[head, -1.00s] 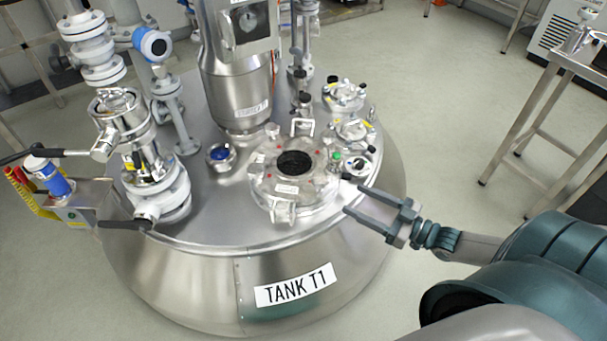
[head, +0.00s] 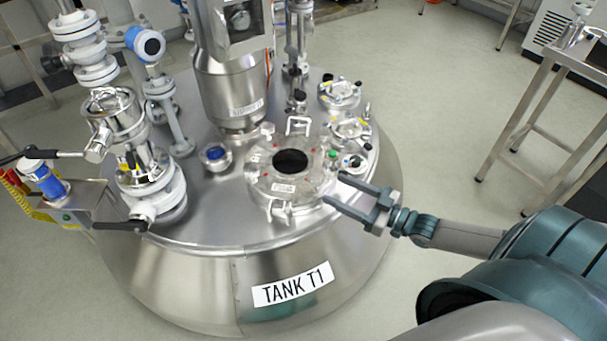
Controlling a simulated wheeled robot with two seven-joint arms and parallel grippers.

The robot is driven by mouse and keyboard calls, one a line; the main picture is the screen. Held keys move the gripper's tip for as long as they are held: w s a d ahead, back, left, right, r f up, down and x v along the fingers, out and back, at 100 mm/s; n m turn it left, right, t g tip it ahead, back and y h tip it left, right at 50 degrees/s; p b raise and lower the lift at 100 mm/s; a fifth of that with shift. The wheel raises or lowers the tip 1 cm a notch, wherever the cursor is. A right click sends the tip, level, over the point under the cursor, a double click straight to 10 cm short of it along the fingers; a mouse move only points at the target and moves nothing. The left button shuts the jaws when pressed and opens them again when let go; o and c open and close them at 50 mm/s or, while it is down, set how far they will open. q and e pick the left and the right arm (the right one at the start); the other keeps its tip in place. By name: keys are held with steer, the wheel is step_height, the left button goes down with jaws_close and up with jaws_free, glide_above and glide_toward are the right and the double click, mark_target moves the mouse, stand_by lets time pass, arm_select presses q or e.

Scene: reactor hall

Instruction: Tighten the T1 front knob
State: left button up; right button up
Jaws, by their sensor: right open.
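Tank T1 (head: 200,270) is a large steel vessel with a "TANK T1" label (head: 292,286) on its front. A round manway cover (head: 262,178) with a dark centre sits on its top. A metal clamp or knob (head: 280,208) stands at the cover's front rim; its details are too small to tell. My right gripper (head: 333,188) is open and empty. Its two fingers point left, with the tips by the cover's right front edge, right of the front clamp. I cannot tell whether they touch anything. My left gripper is not in view.
Small capped ports (head: 348,130) stand behind and right of the cover. A mixer column (head: 228,90) rises at the back. Valves with black handles (head: 125,225) crowd the left side. A steel table (head: 540,110) stands at the right, with clear floor between it and the tank.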

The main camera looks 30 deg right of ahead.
mark_target(309, 176)
steer(key=b+x, duration=0.1)
steer(key=x, duration=0.9)
steer(key=shift+w, duration=0.15)
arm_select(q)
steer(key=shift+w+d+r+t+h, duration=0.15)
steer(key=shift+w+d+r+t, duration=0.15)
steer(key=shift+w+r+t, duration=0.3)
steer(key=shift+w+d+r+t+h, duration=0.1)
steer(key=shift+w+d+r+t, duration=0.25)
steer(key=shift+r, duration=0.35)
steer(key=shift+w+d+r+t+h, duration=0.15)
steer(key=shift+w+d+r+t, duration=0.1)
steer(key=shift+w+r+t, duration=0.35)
arm_select(e)
steer(key=shift+x, duration=0.95)
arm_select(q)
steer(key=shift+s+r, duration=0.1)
arm_select(e)
steer(key=shift+c, duration=0.2)
steer(key=c, duration=1)
